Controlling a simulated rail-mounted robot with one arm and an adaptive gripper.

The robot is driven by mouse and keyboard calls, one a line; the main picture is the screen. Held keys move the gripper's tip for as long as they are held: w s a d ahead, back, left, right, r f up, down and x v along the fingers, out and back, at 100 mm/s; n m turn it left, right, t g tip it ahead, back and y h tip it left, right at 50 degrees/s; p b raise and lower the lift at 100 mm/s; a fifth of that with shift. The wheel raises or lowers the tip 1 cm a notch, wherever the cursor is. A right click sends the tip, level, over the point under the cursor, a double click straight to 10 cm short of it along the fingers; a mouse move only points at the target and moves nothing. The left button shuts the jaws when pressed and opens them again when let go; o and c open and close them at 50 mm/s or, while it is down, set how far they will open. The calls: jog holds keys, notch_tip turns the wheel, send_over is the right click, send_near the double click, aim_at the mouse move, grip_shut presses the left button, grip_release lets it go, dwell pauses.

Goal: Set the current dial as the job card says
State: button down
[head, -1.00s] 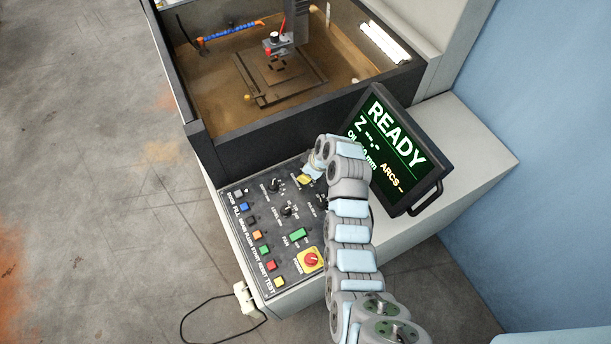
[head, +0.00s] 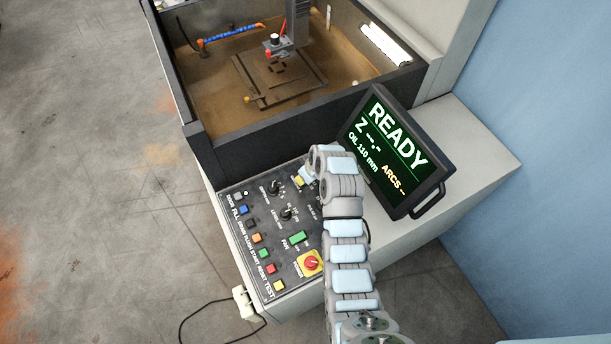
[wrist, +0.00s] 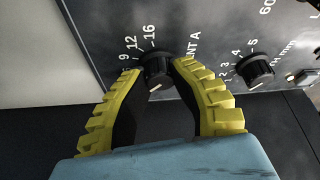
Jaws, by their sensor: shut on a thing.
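The current dial (wrist: 156,69) is a round black knob on the dark control panel, seen in the wrist view. Numbers 9, 12 and 16 are readable around it, with lettering ending in "NT A" beside it. A pale mark on the knob faces the lower edge of the picture. My gripper (wrist: 158,72) is shut on this knob, one yellow ribbed finger on each side. In the head view my gripper (head: 299,181) is at the panel's upper right, and my arm hides the dial. I see no job card in these views.
A second black knob (wrist: 256,70) with small numbers sits right of my gripper. More knobs (head: 288,213), coloured buttons (head: 257,238) and a red power switch (head: 311,262) share the panel. The READY screen (head: 396,150) stands close beside my arm. The open tank (head: 225,100) lies behind.

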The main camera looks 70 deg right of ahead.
jog(key=shift+f, duration=0.1)
dwell(0.3)
jog(key=c, duration=0.8)
grip_release()
jog(key=shift+w, duration=0.1)
jog(key=shift+r, duration=0.2)
jog(key=v, duration=1.2)
jog(key=shift+f, duration=0.15)
